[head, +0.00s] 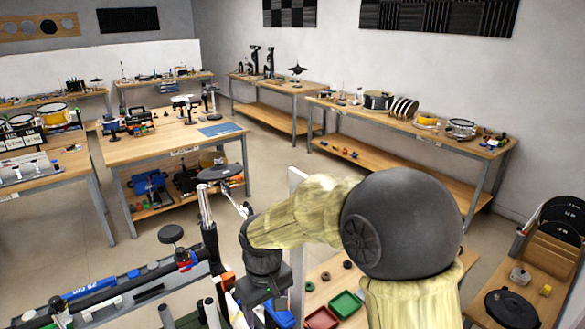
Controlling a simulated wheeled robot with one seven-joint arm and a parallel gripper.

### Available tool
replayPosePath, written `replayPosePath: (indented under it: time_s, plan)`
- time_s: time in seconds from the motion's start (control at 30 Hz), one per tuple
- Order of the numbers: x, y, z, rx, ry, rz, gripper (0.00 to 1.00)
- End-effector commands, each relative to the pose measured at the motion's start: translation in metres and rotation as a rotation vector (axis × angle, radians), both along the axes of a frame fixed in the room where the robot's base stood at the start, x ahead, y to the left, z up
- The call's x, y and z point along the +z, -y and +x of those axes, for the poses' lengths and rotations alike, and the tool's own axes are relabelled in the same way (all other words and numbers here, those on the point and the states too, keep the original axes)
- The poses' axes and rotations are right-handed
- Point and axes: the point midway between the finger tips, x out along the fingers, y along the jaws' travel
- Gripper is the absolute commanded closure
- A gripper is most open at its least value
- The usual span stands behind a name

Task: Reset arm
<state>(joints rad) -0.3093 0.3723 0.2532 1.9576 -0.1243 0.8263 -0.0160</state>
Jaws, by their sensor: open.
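My arm crosses the right middle of the head view, with a big dark round joint and pale yellow-covered links. It bends left and down to a dark wrist. My gripper (264,288) points down over the cluttered near bench; its body shows, but its fingertips are hard to make out among the things behind. It is open, and I see nothing held in it.
Below it are a red tray (321,318), a green tray (346,303) and a blue item (281,318). Stands and a long black tube (115,285) crowd the lower left. A wooden table (165,142) stands behind; the floor (285,165) beyond is clear.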

Motion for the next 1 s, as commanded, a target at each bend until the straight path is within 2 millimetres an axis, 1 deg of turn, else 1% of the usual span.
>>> replayPosePath:
  time_s: [0.1,0.37,0.57,0.67,0.77,0.9,1.0]
  plan:
    - [0.0,0.001,0.0,-0.002,0.0,0.0,0.35]
    - [0.0,0.038,-0.003,-0.094,0.03,0.01,0.35]
    - [-0.001,0.075,-0.011,-0.194,0.064,0.021,0.35]
    - [-0.002,0.099,-0.018,-0.262,0.086,0.029,0.35]
    - [-0.003,0.128,-0.03,-0.347,0.115,0.038,0.35]
    - [-0.006,0.177,-0.058,-0.512,0.172,0.057,0.35]
    - [-0.009,0.2,-0.077,-0.603,0.205,0.069,0.35]
